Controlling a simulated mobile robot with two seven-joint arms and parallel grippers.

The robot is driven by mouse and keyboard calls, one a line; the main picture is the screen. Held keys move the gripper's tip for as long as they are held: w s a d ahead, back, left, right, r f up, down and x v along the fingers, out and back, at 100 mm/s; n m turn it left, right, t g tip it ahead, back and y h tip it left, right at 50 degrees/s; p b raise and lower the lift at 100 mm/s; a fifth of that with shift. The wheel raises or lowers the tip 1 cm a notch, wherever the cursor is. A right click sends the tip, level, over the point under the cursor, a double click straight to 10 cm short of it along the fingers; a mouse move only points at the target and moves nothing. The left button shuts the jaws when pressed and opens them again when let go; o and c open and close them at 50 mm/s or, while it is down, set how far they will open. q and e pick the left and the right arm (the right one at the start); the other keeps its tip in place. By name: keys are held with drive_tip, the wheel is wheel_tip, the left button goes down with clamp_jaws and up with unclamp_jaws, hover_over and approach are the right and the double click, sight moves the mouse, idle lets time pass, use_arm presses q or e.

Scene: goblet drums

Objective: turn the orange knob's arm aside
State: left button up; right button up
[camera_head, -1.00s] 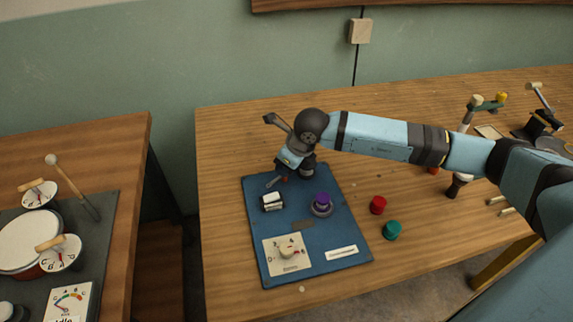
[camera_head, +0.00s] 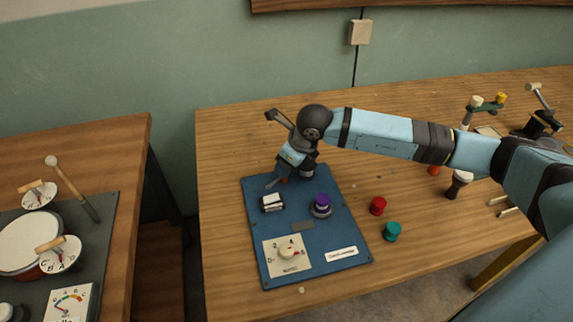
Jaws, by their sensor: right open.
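My right gripper (camera_head: 279,182) reaches down over the far left part of a blue panel (camera_head: 335,228) and is open. A small reddish-orange spot (camera_head: 284,180) shows right beside its fingertips. It may be the orange knob, but the gripper covers most of it, so its arm cannot be made out. I cannot tell whether the fingers touch it. My left gripper is not in view.
The panel also carries a white-topped block (camera_head: 272,201), a purple knob (camera_head: 321,201) and a cream dial (camera_head: 287,250). A drum table (camera_head: 110,142) is at left.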

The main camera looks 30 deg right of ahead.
drive_tip(key=v, duration=1.2)
drive_tip(key=shift+s, duration=0.15)
